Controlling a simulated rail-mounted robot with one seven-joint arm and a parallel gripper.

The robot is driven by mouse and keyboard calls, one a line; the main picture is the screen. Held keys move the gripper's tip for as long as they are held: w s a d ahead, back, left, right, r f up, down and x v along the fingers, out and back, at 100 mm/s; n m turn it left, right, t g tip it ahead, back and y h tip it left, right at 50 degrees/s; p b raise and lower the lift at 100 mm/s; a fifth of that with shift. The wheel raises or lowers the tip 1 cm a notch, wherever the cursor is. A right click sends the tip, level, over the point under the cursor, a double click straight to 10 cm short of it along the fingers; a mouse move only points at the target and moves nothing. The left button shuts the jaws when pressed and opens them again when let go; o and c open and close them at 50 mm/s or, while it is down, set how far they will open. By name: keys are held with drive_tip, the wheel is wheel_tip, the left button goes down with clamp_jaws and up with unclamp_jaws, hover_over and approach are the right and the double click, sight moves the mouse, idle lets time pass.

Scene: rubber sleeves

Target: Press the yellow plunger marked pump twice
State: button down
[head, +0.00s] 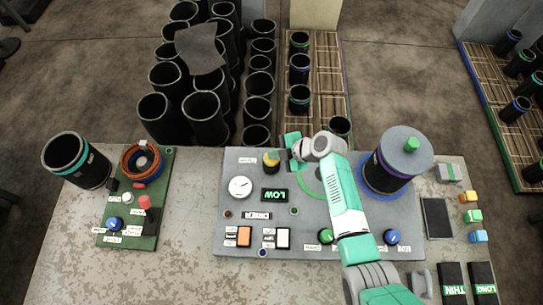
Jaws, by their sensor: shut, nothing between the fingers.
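The yellow plunger (271,165) stands at the upper left of the grey panel (225,205), beside a round white gauge. My gripper (277,155) is shut and empty. It comes in from the right, and its tip is at the top of the plunger, partly covering it. I cannot tell whether the tip touches the plunger or hovers just above it. The plunger's label is too small to read.
A dark cylinder with a grey lid (408,142) stands right of my arm. The panel has a gauge (240,187), a green display (274,195), switches and knobs. A green board (150,215) lies left. Black sleeves (206,115) crowd behind the panel.

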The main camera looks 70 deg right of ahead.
drive_tip(key=shift+f+b, duration=0.85)
drive_tip(key=shift+b, duration=0.05)
idle(0.6)
drive_tip(key=shift+r, duration=0.1)
drive_tip(key=shift+r+p, duration=0.95)
drive_tip(key=shift+r, duration=0.3)
drive_tip(key=shift+r+p, duration=1.7)
drive_tip(key=shift+r, duration=0.9)
drive_tip(key=shift+f, duration=0.1)
